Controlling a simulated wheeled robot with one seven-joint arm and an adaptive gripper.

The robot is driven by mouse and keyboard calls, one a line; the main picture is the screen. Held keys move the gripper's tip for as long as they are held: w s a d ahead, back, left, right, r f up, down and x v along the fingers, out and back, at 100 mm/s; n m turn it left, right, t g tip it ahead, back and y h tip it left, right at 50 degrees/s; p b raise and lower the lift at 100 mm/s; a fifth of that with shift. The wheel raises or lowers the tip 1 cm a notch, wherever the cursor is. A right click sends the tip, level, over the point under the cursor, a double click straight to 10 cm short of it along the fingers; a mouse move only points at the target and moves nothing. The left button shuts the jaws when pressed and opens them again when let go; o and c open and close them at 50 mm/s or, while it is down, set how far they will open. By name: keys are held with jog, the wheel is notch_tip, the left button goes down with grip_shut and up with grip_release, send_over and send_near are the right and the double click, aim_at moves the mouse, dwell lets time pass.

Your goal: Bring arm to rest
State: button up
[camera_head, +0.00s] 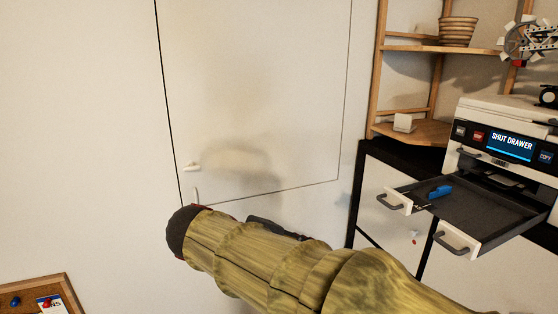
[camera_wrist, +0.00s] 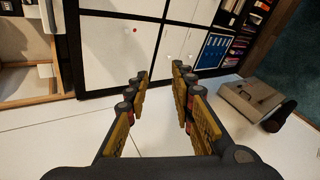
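My arm (camera_head: 290,266), in a yellow-brown ribbed cover, reaches from the lower right of the head view toward the middle, in front of the white wall. Its dark end (camera_head: 184,232) is at the left. In the wrist view my gripper (camera_wrist: 160,76) shows two yellow and dark fingers standing well apart, with nothing between them. The fingers point toward a white cabinet front, with no contact visible. My gripper's fingers cannot be made out in the head view.
The printer (camera_head: 500,110) at right reads "SHUT DRAWER". Its drawer (camera_head: 475,212) is pulled out, with a blue object (camera_head: 440,191) in it. A wooden corner shelf (camera_head: 412,131) stands behind. A grey box (camera_wrist: 250,100) and a black-framed cabinet (camera_wrist: 118,45) show in the wrist view.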

jog(key=s+d+f+m+g+y+b, duration=0.1)
jog(key=s+d+f+m+y+b, duration=0.1)
jog(key=s+f+y, duration=0.45)
jog(key=s+d+f+m+g+y+b, duration=0.1)
jog(key=s+d+f+m+y+b, duration=0.15)
jog(key=s+f, duration=0.7)
jog(key=s+d+f+m+t+b, duration=0.1)
jog(key=s+d+m+t, duration=0.1)
jog(key=d, duration=0.4)
jog(key=shift+s+d+f+m+y+b, duration=0.2)
jog(key=shift+s+f+m+y+b, duration=0.15)
jog(key=shift+s+m, duration=0.75)
